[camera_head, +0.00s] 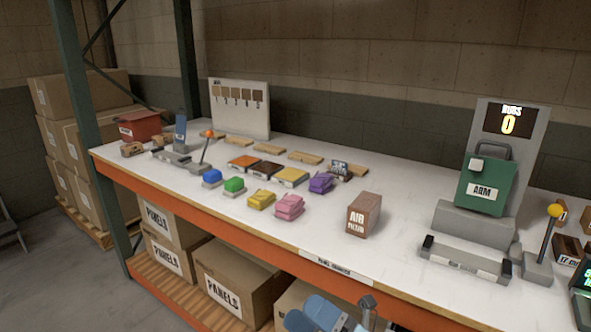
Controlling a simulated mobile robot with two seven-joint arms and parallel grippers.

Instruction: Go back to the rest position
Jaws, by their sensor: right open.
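My right gripper (367,304) shows only in part at the bottom edge, in front of the shelf's orange front beam. Blue and white parts of my arm show beside it. It is open, and I see nothing held in it. The rest of that arm is cut off by the frame. My left gripper is not in view. The white bench top (310,228) lies behind and above the gripper, which looks apart from the objects on it.
The bench holds blue (212,177), green (234,185), yellow (261,200), pink (289,206) and purple (321,183) pieces. Cartons (234,285) fill the lower shelf. Floor is free at left.

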